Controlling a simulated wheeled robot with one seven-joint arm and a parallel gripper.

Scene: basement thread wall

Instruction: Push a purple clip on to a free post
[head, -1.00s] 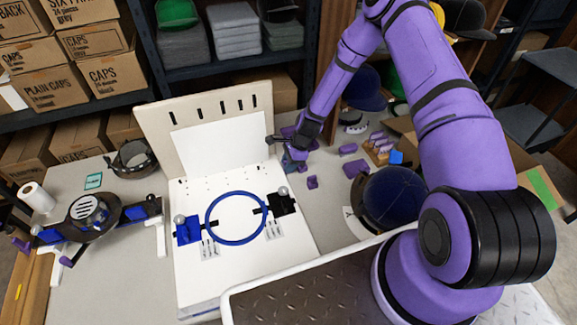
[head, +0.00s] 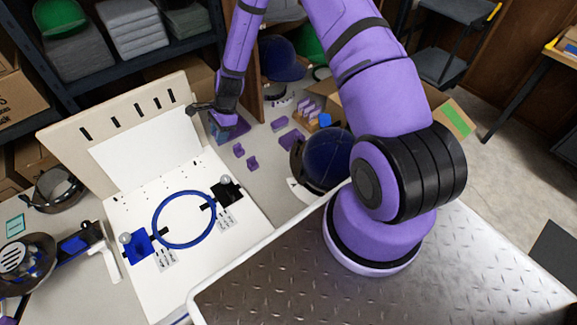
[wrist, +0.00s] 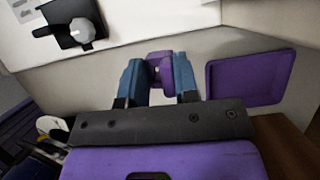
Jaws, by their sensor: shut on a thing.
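My gripper (head: 222,124) is beside the right edge of the white board, above the grey table. In the wrist view its two blue fingers (wrist: 158,78) are shut on a purple clip (wrist: 159,62), which shows between their tips. Two loose purple clips (head: 238,150) (head: 252,163) lie on the table just right of the board. The white board (head: 128,205) carries a blue ring (head: 158,207) between a blue block (head: 137,248) and a black block (head: 229,192), each with a silver knob. Small dark marks dot the board; I cannot tell which are free posts.
A purple tray (wrist: 250,78) lies right of my fingers. An upright slotted panel (head: 120,120) stands at the board's back. A dark blue cap (head: 327,160) and a holder with purple pieces (head: 310,112) are to the right.

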